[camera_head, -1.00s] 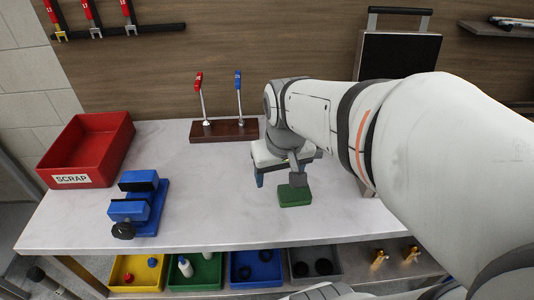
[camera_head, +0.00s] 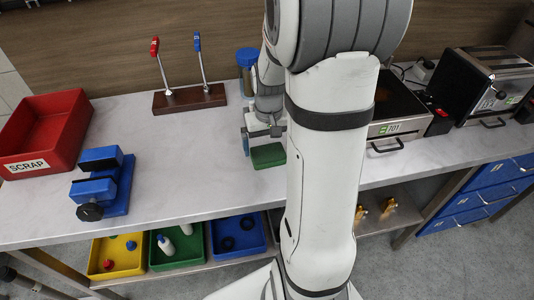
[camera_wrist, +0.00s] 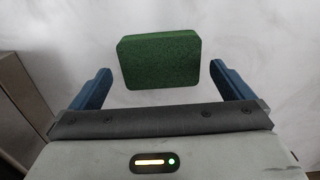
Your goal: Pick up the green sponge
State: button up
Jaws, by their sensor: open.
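The green sponge (camera_head: 268,156) lies on the light grey worktop (camera_head: 190,185), just in front of my gripper (camera_head: 262,146) in the head view. In the wrist view the sponge (camera_wrist: 160,60) lies flat ahead of my gripper (camera_wrist: 168,88), between the lines of its two blue fingers and apart from both. The fingers are wide open with nothing between them. My arm covers part of the worktop to the right of the sponge in the head view.
A red scrap bin (camera_head: 50,130) and a blue vise (camera_head: 104,182) stand at the left. A lever block (camera_head: 189,98) and a blue-topped object (camera_head: 248,58) are behind. Coloured bins (camera_head: 180,245) sit below.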

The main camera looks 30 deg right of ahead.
aim_at(269, 152)
jog(key=shift+w+f, duration=0.1)
jog(key=shift+f, duration=1.2)
jog(key=shift+c, duration=0.4)
jog(key=c, duration=0.7)
notch_tip(269, 152, up, 10)
jog(key=shift+r, duration=0.1)
jog(key=o, duration=0.4)
jog(key=c, duration=0.3)
jog(key=shift+c, duration=0.2)
